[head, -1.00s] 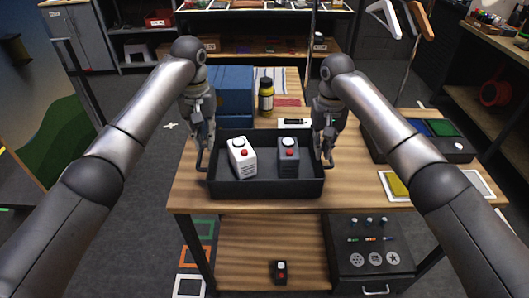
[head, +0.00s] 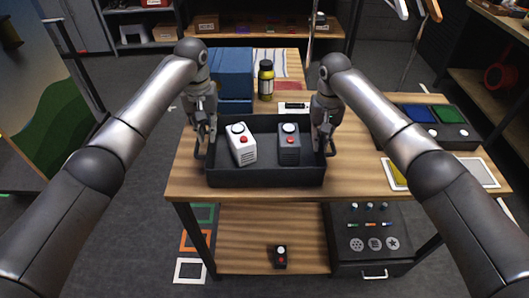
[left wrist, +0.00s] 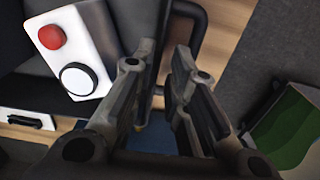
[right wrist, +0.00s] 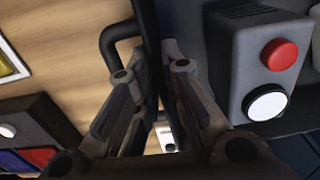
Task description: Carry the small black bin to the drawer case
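The small black bin (head: 265,178) stands level on the wooden tabletop. It holds a white box (head: 242,149) and a dark grey box (head: 289,155), each with a red button and a round white top. My left gripper (head: 206,138) is at its left side and my right gripper (head: 322,136) at its right. In the wrist views, the fingers of each gripper lie close on both sides of the bin's side wall, beside its handle. The drawer case (head: 372,228), black with a silver handle, is at right below the tabletop.
A blue block (head: 231,80) and a yellow bottle (head: 266,82) stand behind the bin. At right are a dark tray with coloured panels (head: 432,126) and a white-framed mat (head: 480,172). A small black button box (head: 280,257) sits on the lower shelf (head: 235,245), left of the drawer case.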

